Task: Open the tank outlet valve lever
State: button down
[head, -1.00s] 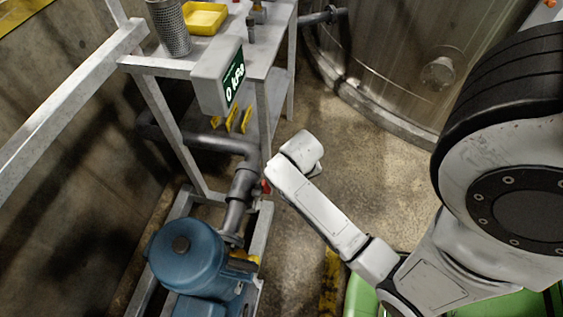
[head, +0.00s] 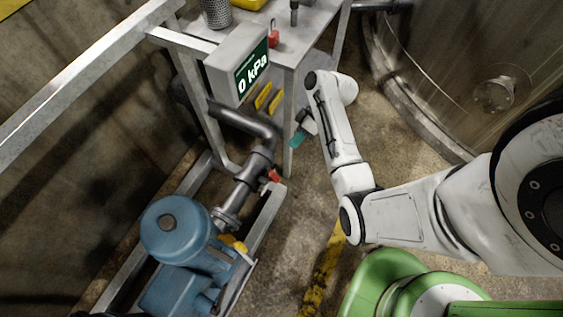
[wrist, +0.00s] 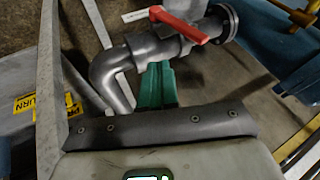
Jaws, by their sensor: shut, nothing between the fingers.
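A red valve lever (wrist: 180,25) sits on a dark grey pipe (wrist: 150,47) in the wrist view. It lies at an angle across the pipe. In the head view only a small red part of the lever (head: 274,176) shows, beside the pipe above the blue pump. My gripper (head: 298,138) has teal fingers and hangs to the upper right of the lever, apart from it. In the wrist view my gripper (wrist: 157,86) is shut and empty, with the pipe and lever beyond its fingertips. A white label (wrist: 140,14) is beside the lever.
A blue pump (head: 180,230) stands on a grey frame at lower left. A metal table (head: 305,45) with a display reading 0 kPa (head: 250,72) stands close behind my gripper. A large steel tank (head: 450,60) is at upper right. Yellow tags (head: 263,96) hang below the display.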

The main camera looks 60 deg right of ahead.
aim_at(273, 176)
jog(key=w+a+f+p, duration=0.1)
jog(key=w+a+f, duration=0.1)
jog(key=a+f, duration=0.4)
jog(key=shift+a+f, duration=0.4)
jog(key=shift+f, duration=0.15)
